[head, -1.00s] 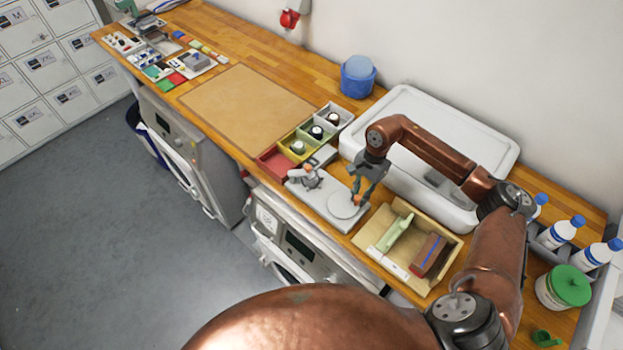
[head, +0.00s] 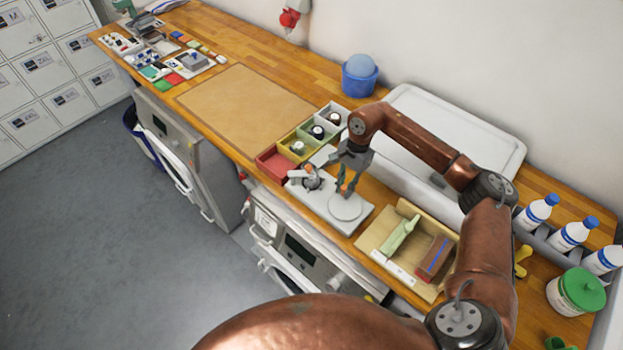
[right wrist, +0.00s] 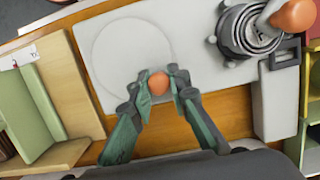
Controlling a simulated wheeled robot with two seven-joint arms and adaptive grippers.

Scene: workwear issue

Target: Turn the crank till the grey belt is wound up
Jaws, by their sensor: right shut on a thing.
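A pale winder base (head: 325,205) lies on the bench, with a round crank disc (head: 346,208) at its right end. My right gripper (head: 345,190) is shut on the disc's orange crank knob (right wrist: 158,83), at the disc's far edge in the head view. A spool with dark grey rings (right wrist: 248,30) stands on the base beside the disc, with a second orange knob (right wrist: 295,15) on a lever over it. The rings may be the grey belt; I cannot tell how much is wound. My left gripper is not in view.
A cardboard tray (head: 375,245) with a green and a brown item sits right of the winder. The brown mat (head: 245,105) is bare.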

